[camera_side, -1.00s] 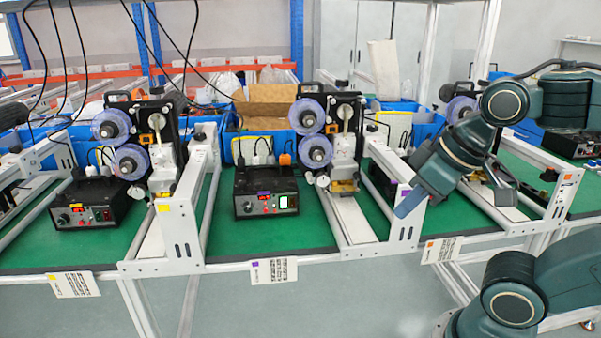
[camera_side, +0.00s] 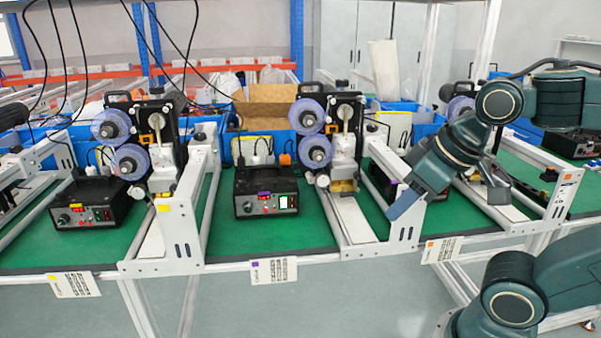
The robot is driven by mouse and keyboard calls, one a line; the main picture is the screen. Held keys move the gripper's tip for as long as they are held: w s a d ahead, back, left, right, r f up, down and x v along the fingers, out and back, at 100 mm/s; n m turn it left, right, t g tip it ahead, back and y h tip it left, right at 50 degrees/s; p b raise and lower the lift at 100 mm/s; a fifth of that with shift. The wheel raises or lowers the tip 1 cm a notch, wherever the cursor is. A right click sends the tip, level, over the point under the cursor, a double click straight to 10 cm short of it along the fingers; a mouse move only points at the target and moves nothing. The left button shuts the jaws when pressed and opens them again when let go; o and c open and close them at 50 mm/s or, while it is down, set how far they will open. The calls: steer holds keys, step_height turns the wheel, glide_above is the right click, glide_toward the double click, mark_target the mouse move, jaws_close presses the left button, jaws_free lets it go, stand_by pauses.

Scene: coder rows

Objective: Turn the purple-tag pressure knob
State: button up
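A black control box (camera_side: 266,184) with a purple tag (camera_side: 264,194) stands on the green mat of the middle station. Its front has a small dark knob (camera_side: 247,207) at the left, red indicators and a lit green-white display. A white round gauge (camera_side: 322,180) sits behind it to the right. I cannot tell which part is the pressure knob. My gripper (camera_side: 405,202) is right of the box, well apart from it, pointing down-left in front of the white frame post. Its finger opening cannot be made out. The knob on the box is unobstructed.
A yellow-tagged box (camera_side: 92,200) is at the left station. Spools (camera_side: 316,152) rise behind the middle box. A purple-marked card (camera_side: 273,271) hangs on the front edge. Bare green mat surrounds the middle box.

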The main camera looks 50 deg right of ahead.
steer(key=w+d+f+m+h, duration=0.1)
steer(key=w+d+m+h, duration=0.65)
steer(key=d, duration=0.65)
steer(key=w+d+f+m+h, duration=0.2)
steer(key=w+d+m+h, duration=0.3)
steer(key=w+d, duration=0.65)
steer(key=w+d+f+t+h, duration=0.1)
steer(key=d+t+h, duration=0.15)
steer(key=d, duration=0.25)
steer(key=n+t+y, duration=0.2)
steer(key=n+t, duration=0.3)
glide_toward(348, 150)
steer(key=shift+g+x, duration=0.25)
steer(key=shift+x, duration=1.3)
steer(key=shift+w+d+r+m, duration=0.15)
steer(key=shift+w+d+m, duration=0.05)
steer(key=shift+w+m, duration=0.05)
steer(key=shift+x, duration=3.4)
steer(key=shift+w, duration=0.1)
